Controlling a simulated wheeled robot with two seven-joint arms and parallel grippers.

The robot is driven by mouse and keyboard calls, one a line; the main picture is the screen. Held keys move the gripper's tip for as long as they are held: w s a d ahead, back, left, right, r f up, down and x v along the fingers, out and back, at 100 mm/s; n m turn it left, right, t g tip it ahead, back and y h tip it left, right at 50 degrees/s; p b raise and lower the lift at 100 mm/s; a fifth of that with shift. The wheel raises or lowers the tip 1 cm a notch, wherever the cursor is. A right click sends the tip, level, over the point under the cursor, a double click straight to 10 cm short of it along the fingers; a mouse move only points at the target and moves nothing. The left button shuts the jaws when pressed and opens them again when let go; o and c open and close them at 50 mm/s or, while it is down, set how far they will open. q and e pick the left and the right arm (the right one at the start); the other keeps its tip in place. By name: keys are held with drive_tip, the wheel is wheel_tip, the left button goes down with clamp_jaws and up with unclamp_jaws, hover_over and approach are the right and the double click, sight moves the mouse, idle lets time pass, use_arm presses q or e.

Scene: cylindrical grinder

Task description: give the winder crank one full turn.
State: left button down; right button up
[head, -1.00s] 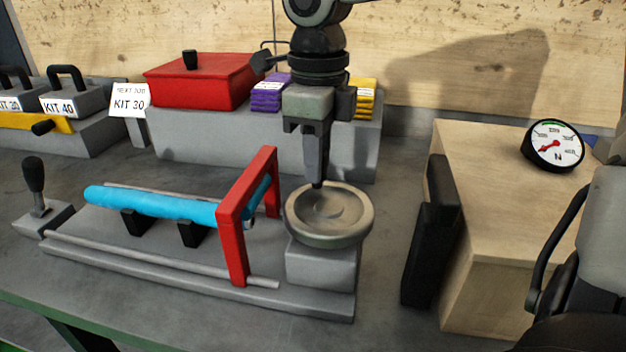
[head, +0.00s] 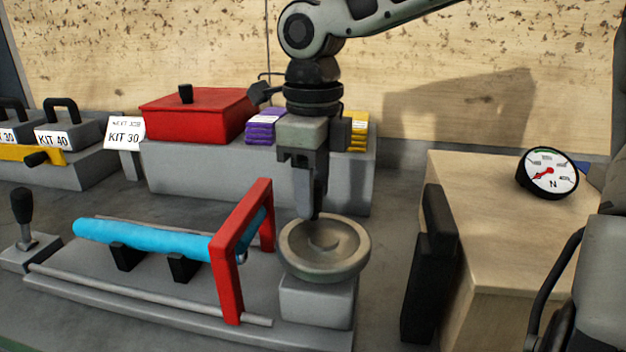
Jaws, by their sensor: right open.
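My right gripper (head: 309,213) points straight down over the left back rim of a round, shallow grey dish-like wheel (head: 345,264). The wheel sits on a grey block at the right end of the grinder bed. The fingers look close to the rim; I cannot tell whether they touch it. The gripper is open and seems to hold nothing. No crank arm or knob shows plainly at the wheel; the fingers may hide one. A black handle (head: 37,158) sticks out from a yellow bar (head: 59,153) at the far left. My left gripper is not in view.
A blue roll (head: 145,238) lies on black supports beside a red frame (head: 229,284). A black-knobbed lever (head: 22,207) stands left. A red box (head: 195,116) and purple (head: 263,128) and yellow packs stand behind. A wooden block with a dial gauge (head: 548,173) is right.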

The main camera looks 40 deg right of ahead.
drive_tip(key=shift+r, duration=0.45)
use_arm(q)
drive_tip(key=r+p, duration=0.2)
drive_tip(key=p, duration=0.2)
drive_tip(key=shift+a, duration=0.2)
use_arm(e)
wheel_tip(320, 180, up, 15)
